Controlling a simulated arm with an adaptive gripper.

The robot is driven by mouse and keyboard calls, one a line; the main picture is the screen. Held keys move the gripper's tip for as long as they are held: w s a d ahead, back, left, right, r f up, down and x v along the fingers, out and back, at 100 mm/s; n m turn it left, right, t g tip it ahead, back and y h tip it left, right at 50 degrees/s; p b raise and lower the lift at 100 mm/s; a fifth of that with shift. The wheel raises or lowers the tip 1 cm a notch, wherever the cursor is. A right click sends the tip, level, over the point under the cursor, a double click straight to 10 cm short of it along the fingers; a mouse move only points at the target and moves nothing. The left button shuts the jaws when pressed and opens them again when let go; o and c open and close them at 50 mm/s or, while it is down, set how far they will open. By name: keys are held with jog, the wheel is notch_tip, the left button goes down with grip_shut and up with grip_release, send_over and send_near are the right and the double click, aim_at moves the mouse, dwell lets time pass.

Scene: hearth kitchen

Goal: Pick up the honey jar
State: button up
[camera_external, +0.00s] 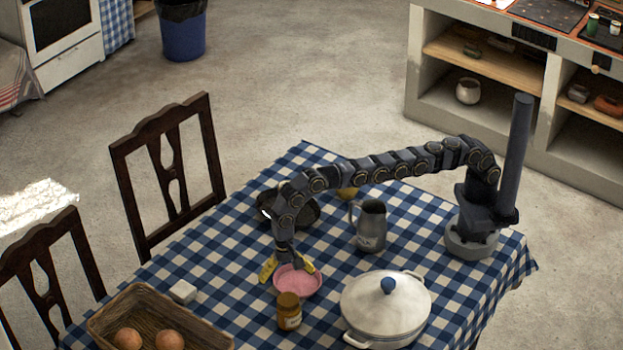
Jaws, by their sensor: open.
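The honey jar (289,311) is a small amber-brown jar with a brown lid and a pale label. It stands upright on the blue and white checked tablecloth (225,262), just in front of a pink bowl (309,288). My gripper (286,270) points down with its yellow fingertips spread at the far side of the pink bowl. It is open and holds nothing that I can see. It is behind the jar in the picture and apart from it. The gripper hides part of the bowl's far rim.
A white lidded pot (386,312) stands right of the jar. A wicker basket (205,335) with round brown items is at front left, near a small white block (183,291).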

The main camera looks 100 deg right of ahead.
aim_at(288, 299)
jog(key=f, duration=0.5)
jog(key=a+f, duration=0.1)
jog(key=f, duration=0.1)
jog(key=shift+s+f, duration=0.1)
jog(key=shift+f, duration=0.15)
jog(key=c, duration=1.2)
